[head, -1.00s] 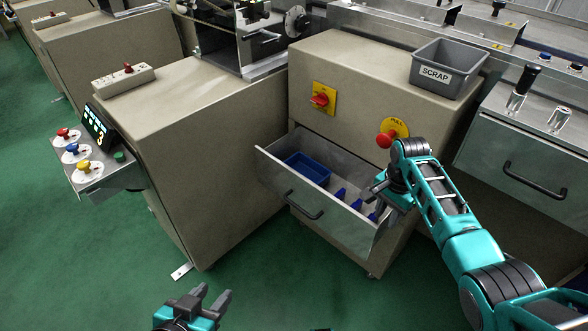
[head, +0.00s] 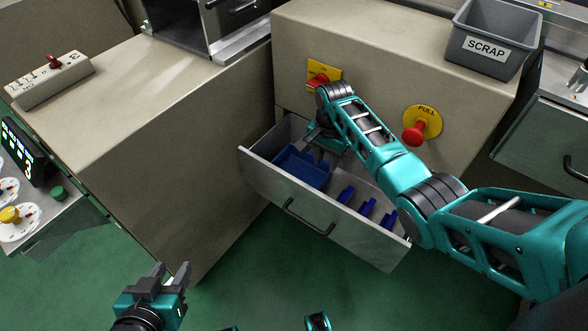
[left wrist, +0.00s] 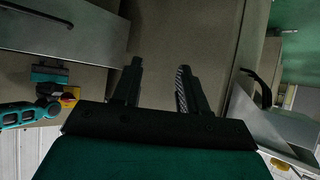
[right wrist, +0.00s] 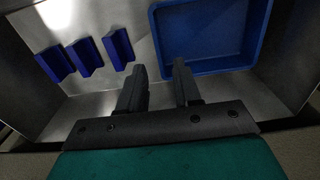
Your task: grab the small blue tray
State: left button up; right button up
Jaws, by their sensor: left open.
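The small blue tray (head: 297,167) lies in the left part of the open metal drawer (head: 272,190). It also shows in the right wrist view (right wrist: 207,35), empty. My right gripper (head: 322,150) is over the drawer at the tray's far side and hides part of it in the head view. In the right wrist view my right gripper (right wrist: 158,70) is open, with one finger overlapping the tray's corner and the other beside it; contact cannot be told. My left gripper (head: 171,268) is open and empty, low in front of the cabinets, away from the drawer.
Several small blue blocks (head: 346,195) lie in the drawer's right part. The drawer handle (head: 308,217) faces front. A red switch (head: 318,80) and a red pull knob (head: 414,134) are on the cabinet above. A grey scrap bin (head: 488,40) stands on top.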

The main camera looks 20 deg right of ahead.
aim_at(325, 178)
jog(key=shift+s+f+b, duration=0.1)
jog(key=shift+f+b, duration=0.2)
jog(key=shift+f, duration=0.55)
notch_tip(325, 178, down, 5)
jog(key=b, duration=0.3)
jog(key=shift+d+r, duration=0.1)
jog(key=shift+r, duration=0.1)
jog(key=shift+f, duration=0.1)
jog(key=c, duration=0.6)
pick_arm(q)
jog(key=shift+w+d+f, duration=0.1)
jog(key=shift+d+f, duration=0.2)
jog(key=shift+f, duration=0.25)
jog(key=shift+d+f, duration=0.25)
jog(key=shift+f, duration=0.3)
pick_arm(e)
grip_shut()
pick_arm(q)
jog(key=shift+a, duration=0.1)
